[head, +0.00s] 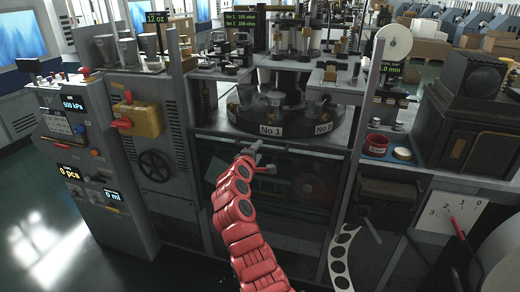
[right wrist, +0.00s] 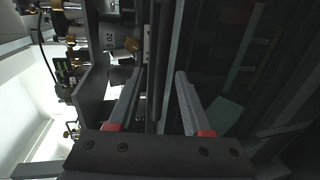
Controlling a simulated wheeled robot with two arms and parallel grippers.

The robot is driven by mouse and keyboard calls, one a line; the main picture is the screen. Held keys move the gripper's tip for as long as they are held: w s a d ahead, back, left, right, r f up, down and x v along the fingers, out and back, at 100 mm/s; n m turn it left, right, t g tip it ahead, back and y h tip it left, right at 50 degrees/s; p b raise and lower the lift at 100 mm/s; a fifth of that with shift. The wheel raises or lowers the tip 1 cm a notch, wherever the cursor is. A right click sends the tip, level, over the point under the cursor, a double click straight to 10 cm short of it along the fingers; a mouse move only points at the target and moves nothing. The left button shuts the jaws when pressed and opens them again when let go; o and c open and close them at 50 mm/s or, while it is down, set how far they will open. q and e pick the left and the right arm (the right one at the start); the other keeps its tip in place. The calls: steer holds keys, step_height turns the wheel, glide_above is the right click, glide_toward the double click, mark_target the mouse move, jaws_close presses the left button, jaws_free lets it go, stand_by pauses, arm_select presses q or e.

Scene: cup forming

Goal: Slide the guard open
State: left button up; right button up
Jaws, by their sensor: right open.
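The guard looks like a dark see-through panel (head: 290,195) in the machine's front frame, below the turntable; I cannot tell its full extent. A horizontal bar (head: 310,149) runs along its upper edge. My right gripper (head: 254,154), on the red arm, is at this bar, left of the middle. In the right wrist view, the two fingers of my right gripper (right wrist: 160,73) are apart, with a long dark bar (right wrist: 153,95) running between them. I cannot tell whether either finger touches it. My left gripper is not in view.
The turntable (head: 245,125) with a "No 1" label and cups stands just behind and above the bar. Grey frame posts (head: 183,85) stand at both sides. A control cabinet with a yellow box (head: 140,120) is on the left. A red bowl (head: 377,144) sits on the right.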

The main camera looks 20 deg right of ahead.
steer(key=b+v, duration=0.1)
steer(key=v, duration=1.2)
steer(key=shift+s+a, duration=0.25)
steer(key=shift+s, duration=0.1)
